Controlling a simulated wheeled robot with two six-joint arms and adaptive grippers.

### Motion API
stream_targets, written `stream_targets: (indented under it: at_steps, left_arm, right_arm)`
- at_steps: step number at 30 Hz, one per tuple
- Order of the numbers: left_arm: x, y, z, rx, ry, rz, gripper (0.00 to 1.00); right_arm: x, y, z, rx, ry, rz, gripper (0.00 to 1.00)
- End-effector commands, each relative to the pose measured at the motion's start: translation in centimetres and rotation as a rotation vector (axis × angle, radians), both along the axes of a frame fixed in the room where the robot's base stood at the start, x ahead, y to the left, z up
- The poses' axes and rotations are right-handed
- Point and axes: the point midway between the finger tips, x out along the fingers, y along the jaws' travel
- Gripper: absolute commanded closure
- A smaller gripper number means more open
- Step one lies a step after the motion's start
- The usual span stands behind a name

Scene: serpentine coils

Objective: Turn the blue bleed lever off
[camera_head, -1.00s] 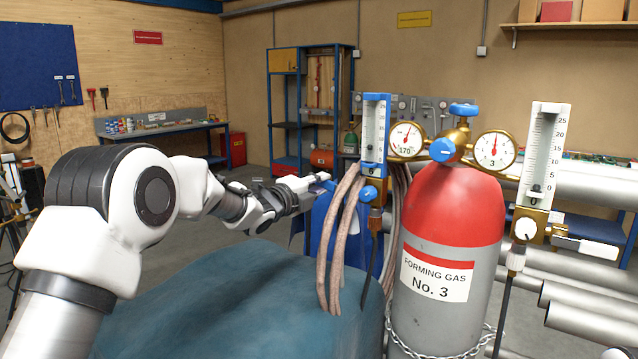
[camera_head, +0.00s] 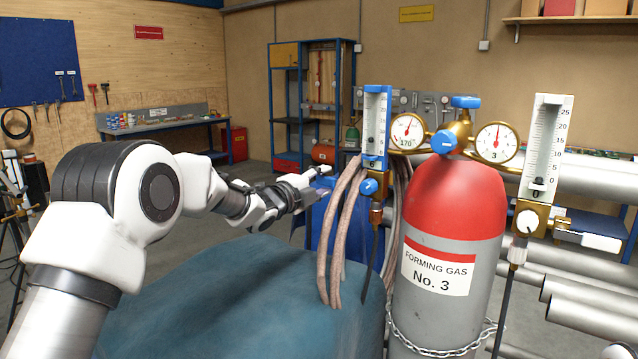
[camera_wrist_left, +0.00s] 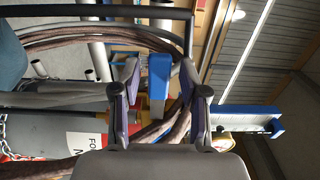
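The blue bleed lever shows in the left wrist view (camera_wrist_left: 159,76) as a blue bar between the two fingers of my left gripper (camera_wrist_left: 160,90). The fingers are apart, with gaps visible on both sides of the bar. In the head view my left gripper (camera_head: 310,183) reaches in from the left, beside the blue-framed left flowmeter (camera_head: 375,125), and largely hides the lever. This flowmeter carries a blue knob (camera_head: 369,186). My right gripper is not in view.
A red-topped forming gas cylinder (camera_head: 455,205) with gauges and a blue valve stands right of the flowmeter. Brown hoses (camera_head: 338,235) hang close to my left gripper. A second flowmeter (camera_head: 545,150) with a white lever (camera_head: 600,241) is at right. A teal rounded body (camera_head: 220,300) lies below my arm.

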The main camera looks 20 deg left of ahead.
Motion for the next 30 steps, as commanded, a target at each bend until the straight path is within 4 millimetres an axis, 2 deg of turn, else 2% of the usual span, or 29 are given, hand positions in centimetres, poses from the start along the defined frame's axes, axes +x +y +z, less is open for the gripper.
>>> stream_targets:
  at_steps: [8, 11, 14, 21, 24, 30]
  left_arm:
    - [-0.1, 0.1, -0.1, 0.002, 0.002, 0.001, 0.52]
    - [-0.8, 0.4, -0.1, 0.000, 0.003, 0.002, 0.52]
    - [-2.6, 1.0, -0.1, -0.001, 0.005, 0.002, 0.52]
    - [-8.3, 2.9, -0.1, -0.001, 0.004, 0.000, 0.52]
    - [-10.0, 3.5, -0.1, -0.001, 0.004, 0.000, 0.52]
    - [-11.1, 3.7, -0.2, 0.003, 0.003, -0.002, 0.52]
  right_arm:
    - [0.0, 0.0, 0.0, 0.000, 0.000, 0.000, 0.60]
    - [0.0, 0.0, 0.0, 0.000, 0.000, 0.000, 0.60]
    - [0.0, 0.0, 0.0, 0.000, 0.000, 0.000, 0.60]
    - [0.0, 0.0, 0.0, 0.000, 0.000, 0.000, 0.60]
    - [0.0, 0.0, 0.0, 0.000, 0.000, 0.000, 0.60]
    - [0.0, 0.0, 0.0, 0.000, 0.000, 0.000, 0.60]
